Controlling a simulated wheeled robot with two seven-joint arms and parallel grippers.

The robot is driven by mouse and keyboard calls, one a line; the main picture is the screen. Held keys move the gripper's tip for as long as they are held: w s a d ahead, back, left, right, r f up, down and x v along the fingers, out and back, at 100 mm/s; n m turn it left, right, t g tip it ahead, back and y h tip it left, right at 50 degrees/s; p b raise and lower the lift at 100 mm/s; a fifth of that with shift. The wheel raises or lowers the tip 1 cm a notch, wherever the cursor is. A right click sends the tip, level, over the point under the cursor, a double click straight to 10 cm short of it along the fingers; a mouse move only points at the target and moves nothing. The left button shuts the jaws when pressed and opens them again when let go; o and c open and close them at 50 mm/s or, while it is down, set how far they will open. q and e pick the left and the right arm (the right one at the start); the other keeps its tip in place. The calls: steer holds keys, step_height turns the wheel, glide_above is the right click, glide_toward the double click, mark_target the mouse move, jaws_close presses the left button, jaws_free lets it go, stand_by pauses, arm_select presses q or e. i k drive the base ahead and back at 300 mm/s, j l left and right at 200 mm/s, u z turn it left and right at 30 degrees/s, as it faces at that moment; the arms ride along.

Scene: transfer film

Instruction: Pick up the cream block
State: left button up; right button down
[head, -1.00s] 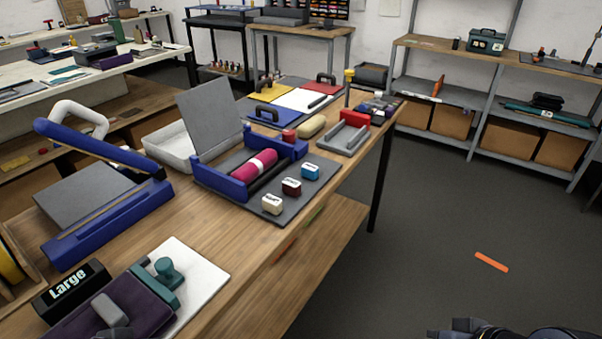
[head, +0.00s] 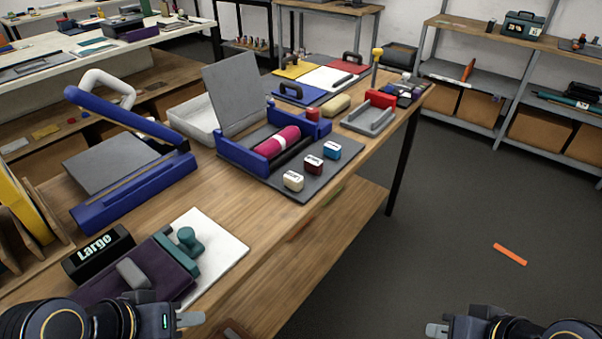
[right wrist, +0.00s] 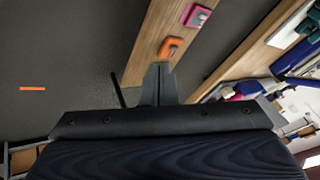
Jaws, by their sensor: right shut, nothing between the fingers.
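The cream block (head: 293,180) stands on a dark grey mat (head: 338,165) near the front edge of the wooden table. A dark red block (head: 313,164) and a blue block (head: 332,150) stand in a row behind it. My left gripper (head: 190,318) is at the bottom left of the head view, near the table's front edge and apart from the cream block; its jaw state is unclear. My right gripper (head: 437,330) is at the bottom right, over the floor, away from the blocks. In the right wrist view its fingers (right wrist: 158,85) are together and empty.
A blue-framed press with a pink roll (head: 278,142) is left of the blocks. A purple pad (head: 150,275), a teal-handled tool (head: 187,240) and a black "Large" box (head: 97,254) lie nearer. An orange strip (head: 510,254) lies on the open floor.

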mark_target(295, 182)
steer(key=i+l+u, duration=0.1)
steer(key=i+l, duration=0.3)
steer(key=i, duration=0.15)
steer(key=i+l, duration=0.5)
steer(key=i+j+u, duration=0.05)
